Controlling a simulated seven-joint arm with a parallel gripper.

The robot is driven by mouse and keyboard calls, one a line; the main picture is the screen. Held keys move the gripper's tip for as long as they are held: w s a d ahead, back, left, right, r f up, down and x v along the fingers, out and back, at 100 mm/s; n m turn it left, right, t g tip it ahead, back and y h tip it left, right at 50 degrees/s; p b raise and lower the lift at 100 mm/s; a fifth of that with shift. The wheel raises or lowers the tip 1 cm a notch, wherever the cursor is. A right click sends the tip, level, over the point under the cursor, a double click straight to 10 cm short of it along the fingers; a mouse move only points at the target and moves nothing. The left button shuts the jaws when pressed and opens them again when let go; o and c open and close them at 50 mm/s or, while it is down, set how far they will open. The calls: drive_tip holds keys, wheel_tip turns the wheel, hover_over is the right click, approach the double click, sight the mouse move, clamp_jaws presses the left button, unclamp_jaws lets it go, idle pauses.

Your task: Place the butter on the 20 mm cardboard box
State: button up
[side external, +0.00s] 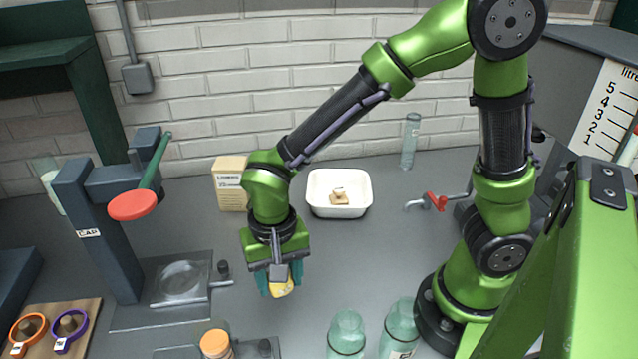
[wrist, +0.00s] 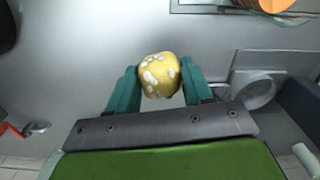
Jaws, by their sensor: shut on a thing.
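The butter (wrist: 158,76) is a rounded yellow lump with white patches. My gripper (wrist: 156,84) is shut on it, with one teal finger on each side. In the side external view the butter (side external: 283,289) shows at the fingertips of my gripper (side external: 279,282), over the grey table; I cannot tell the height exactly. A tan cardboard box (side external: 229,185) with printed text stands upright near the wall, behind and left of my gripper. Its size marking is too small to read, so I cannot tell if it is the 20 mm box.
A white tray (side external: 338,211) holding a small object stands behind my gripper. A dark press labelled CAP (side external: 98,233) stands left, with a clear dish (side external: 181,280) beside it. An orange-topped jar (side external: 215,344) and glass bottles (side external: 347,335) stand in front.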

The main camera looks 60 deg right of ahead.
drive_tip(key=w+d+r+m, duration=0.3)
drive_tip(key=w+d+r, duration=0.3)
drive_tip(key=w+d, duration=0.45)
wheel_tip(320, 180, up, 3)
drive_tip(key=n, duration=0.1)
hover_over(242, 161)
drive_tip(key=shift+f, duration=1.85)
drive_tip(key=shift+f, duration=0.15)
drive_tip(key=o, duration=1)
drive_tip(key=shift+o, duration=0.2)
